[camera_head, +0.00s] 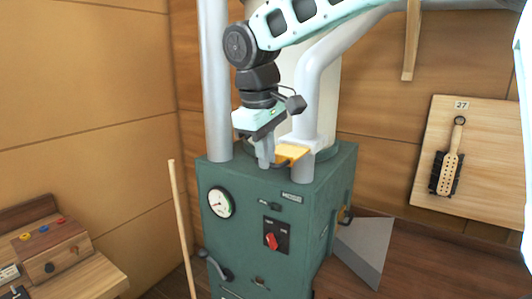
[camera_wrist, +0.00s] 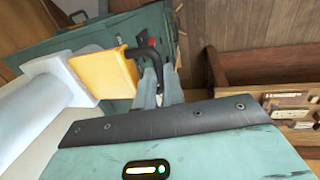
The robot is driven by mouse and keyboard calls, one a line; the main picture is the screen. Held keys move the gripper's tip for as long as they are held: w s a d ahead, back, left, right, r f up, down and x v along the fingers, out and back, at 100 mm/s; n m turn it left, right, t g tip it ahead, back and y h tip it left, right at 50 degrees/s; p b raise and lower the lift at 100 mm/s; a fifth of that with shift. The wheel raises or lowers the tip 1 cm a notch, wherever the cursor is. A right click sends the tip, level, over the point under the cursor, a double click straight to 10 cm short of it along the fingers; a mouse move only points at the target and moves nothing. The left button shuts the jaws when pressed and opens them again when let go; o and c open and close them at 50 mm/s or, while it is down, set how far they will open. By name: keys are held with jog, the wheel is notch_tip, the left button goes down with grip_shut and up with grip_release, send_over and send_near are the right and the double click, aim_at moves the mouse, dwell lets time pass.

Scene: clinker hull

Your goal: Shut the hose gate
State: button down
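The hose gate shows as a yellow plate (camera_head: 290,153) sticking out of a white collar low on the grey hose pipe, above the green machine. The yellow plate (camera_wrist: 112,72) also shows in the wrist view, with the white collar (camera_wrist: 75,75) behind it. My gripper (camera_head: 264,162) points down just left of the plate's outer edge. In the wrist view my gripper (camera_wrist: 160,82) has its two grey fingers close together, beside the plate. A dark curved piece shows at the fingers; I cannot tell whether they hold it. Contact with the plate is unclear.
The green machine (camera_head: 265,215) carries a gauge (camera_head: 221,202), a red switch (camera_head: 271,241) and a lever. A second grey pipe (camera_head: 216,80) rises left of my gripper. A wooden pole (camera_head: 182,225) leans nearby. A wooden bench (camera_head: 65,265) stands lower left.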

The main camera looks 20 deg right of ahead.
aim_at(285, 153)
jog(key=w+d, duration=0.1)
jog(key=d, duration=0.1)
jog(key=w+d+p, duration=0.1)
jog(key=w+d, duration=0.1)
jog(key=w+d+p, duration=0.1)
jog(key=d, duration=0.1)
jog(key=shift+w+r, duration=0.1)
jog(key=shift+w, duration=0.1)
jog(key=c, duration=1.5)
grip_release()
jog(key=shift+w+d, duration=0.1)
jog(key=shift+r, duration=0.2)
jog(key=a+r, duration=0.1)
jog(key=r, duration=0.4)
jog(key=s+a+r+b, duration=0.1)
jog(key=r, duration=0.5)
jog(key=s+a+r, duration=0.1)
jog(key=r, duration=0.4)
jog(key=shift+s+r+b, duration=0.1)
jog(key=shift+r+b, duration=0.2)
jog(key=shift+b, duration=0.05)
jog(key=shift+f, duration=0.1)
